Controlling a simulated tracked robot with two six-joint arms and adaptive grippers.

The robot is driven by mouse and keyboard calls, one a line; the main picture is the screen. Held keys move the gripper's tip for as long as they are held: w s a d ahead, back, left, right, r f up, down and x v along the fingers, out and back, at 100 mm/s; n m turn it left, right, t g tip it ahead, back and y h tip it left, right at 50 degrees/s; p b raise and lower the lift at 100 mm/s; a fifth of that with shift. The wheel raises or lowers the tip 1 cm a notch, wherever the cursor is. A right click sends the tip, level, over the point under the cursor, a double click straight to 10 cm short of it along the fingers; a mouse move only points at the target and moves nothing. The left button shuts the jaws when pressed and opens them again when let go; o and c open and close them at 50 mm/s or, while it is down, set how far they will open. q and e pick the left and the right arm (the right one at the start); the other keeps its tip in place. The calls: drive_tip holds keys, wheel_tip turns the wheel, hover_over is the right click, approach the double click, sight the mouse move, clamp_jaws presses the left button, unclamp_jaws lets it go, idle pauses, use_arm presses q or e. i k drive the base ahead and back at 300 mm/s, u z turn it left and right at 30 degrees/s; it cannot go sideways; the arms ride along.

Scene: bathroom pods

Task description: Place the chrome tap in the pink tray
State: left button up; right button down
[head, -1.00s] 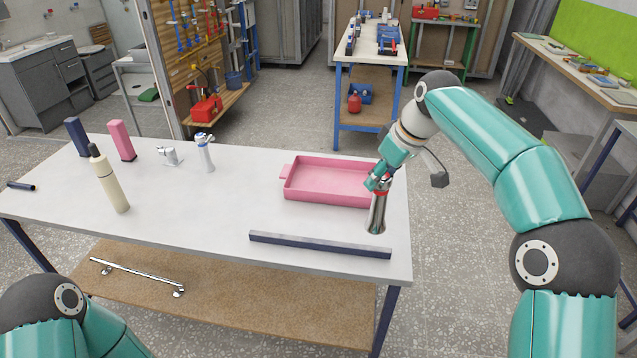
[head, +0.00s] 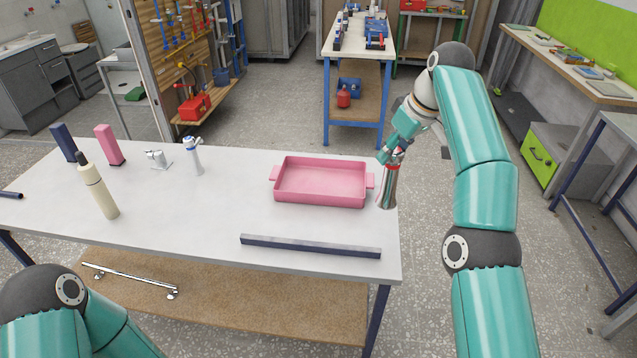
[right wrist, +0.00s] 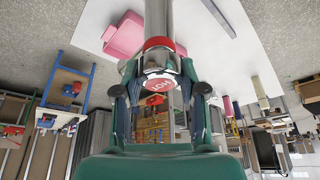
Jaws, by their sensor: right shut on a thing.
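My right gripper (head: 393,160) is shut on a chrome tap (head: 388,190), a flared cylinder with a red band. In the right wrist view the tap (right wrist: 158,18) has a red ring and a red round label between my fingers (right wrist: 158,85). The tap hangs with its wide end down at the table's right edge, just right of the pink tray; I cannot tell its height. The pink tray (head: 322,203) looks empty, and part of it shows in the right wrist view (right wrist: 126,36). Only links of my left arm show; its gripper is out of view.
A grey bar (head: 310,247) lies in front of the tray. At the left stand a small chrome fitting (head: 157,158), a blue-marked tap (head: 194,158), a cream bottle (head: 99,190) and pink (head: 109,146) and dark blue (head: 64,143) blocks. The table's middle is clear.

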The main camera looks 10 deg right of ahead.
sight(350, 181)
drive_tip(key=i, duration=0.95)
drive_tip(key=u, duration=0.1)
